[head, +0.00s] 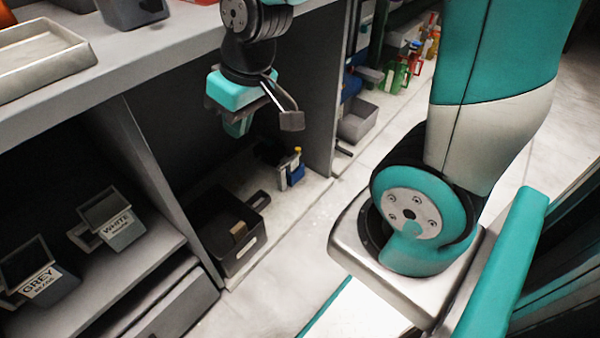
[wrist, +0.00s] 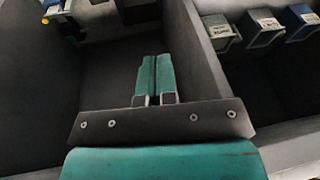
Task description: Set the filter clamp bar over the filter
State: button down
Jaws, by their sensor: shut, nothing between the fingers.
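My gripper (head: 237,128) hangs in front of the dark opening under the counter in the head view, its teal fingers pointing down. The wrist view shows the two fingers (wrist: 155,78) side by side and closed, with nothing between them. I cannot make out a filter or a filter clamp bar for certain in either view. I cannot tell what the block is.
A small blue and yellow object (head: 292,170) stands right of the box. Labelled bins, WHITE (head: 122,229) and GREY (head: 52,285), sit on the left shelf. A grey tray (head: 40,62) lies on the counter (head: 130,65). A divider (head: 150,165) separates the bays. Shelved goods stand behind.

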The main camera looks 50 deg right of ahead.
jog(key=w+d+f+t+b, duration=0.25)
jog(key=w+d+f, duration=0.25)
jog(key=w+f, duration=0.4)
jog(key=w+d+f+t+y+b, duration=0.1)
jog(key=w+d+f+t+b, duration=0.15)
jog(key=w+d+f, duration=0.6)
jog(key=w+d+f+t+b, duration=0.25)
jog(key=w+f, duration=0.45)
jog(key=f, duration=0.5)
jog(key=d+f+m+t+h, duration=0.2)
jog(key=d+f+t, duration=0.2)
jog(key=d+f, duration=0.35)
jog(key=s+d+f+m+h, duration=0.6)
jog(key=s+d+f+h, duration=0.3)
jog(key=s+d+f, duration=0.3)
jog(key=b, duration=1.3)
send_near(299, 150)
jog(key=b+x, duration=0.2)
jog(key=x, duration=0.1)
jog(key=b+x, duration=0.2)
jog(key=x, duration=0.1)
jog(key=shift+w+f+b, duration=0.3)
jog(key=shift+w+b, duration=0.05)
jog(key=shift+b, duration=0.05)
jog(key=shift+w+d+r, duration=0.1)
jog(key=shift+w+d, duration=0.2)
jog(key=shift+w, duration=0.05)
